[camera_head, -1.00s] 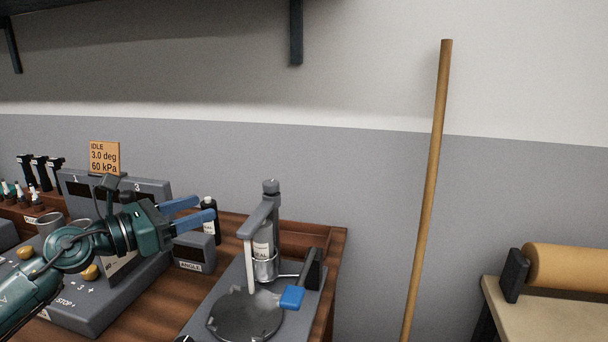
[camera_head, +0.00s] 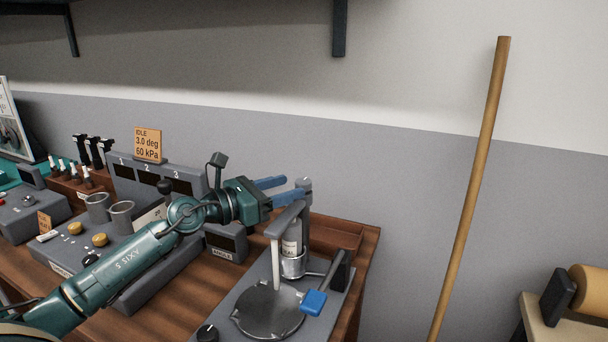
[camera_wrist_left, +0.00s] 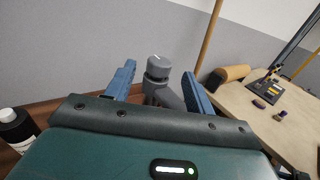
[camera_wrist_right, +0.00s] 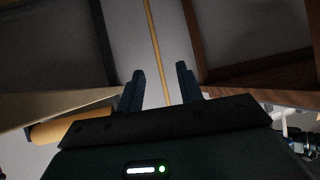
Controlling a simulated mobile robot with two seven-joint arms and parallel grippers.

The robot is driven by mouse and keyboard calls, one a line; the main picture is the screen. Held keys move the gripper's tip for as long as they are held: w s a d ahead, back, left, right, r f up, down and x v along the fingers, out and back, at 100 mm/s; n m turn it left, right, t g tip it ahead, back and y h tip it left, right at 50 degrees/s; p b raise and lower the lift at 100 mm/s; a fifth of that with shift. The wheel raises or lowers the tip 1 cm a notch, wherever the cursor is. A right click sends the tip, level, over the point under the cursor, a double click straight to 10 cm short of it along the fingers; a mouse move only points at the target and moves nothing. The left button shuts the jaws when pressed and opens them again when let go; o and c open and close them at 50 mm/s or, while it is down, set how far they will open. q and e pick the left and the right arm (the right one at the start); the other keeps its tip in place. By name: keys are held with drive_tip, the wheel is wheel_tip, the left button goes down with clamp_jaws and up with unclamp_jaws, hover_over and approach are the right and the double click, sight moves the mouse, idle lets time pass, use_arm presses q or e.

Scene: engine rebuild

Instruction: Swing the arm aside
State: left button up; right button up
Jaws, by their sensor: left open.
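The grey swing arm (camera_head: 288,218) stands on a post over the round dark plate (camera_head: 268,310), with a pale rod hanging down from it. My left gripper (camera_head: 293,187) is open at the post's top. In the left wrist view, the post's grey knob (camera_wrist_left: 158,66) shows between the open fingers, apart from both; I cannot tell how deep it is between them. My right gripper (camera_wrist_right: 160,72) is open and empty, seen only in its own wrist view.
A grey console (camera_head: 150,185) with an orange IDLE sign (camera_head: 148,145) stands left of the fixture. An ANGLE display box (camera_head: 226,242) is beside the fixture. A wooden pole (camera_head: 470,190) leans on the wall at the right, near a bench with a tan roll (camera_head: 590,292).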

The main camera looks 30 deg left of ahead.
sight(296, 185)
use_arm(q)
drive_tip(key=p+x, duration=0.1)
drive_tip(key=x, duration=0.4)
drive_tip(key=shift+w+d, duration=0.15)
drive_tip(key=shift+c, duration=0.4)
clamp_jaws()
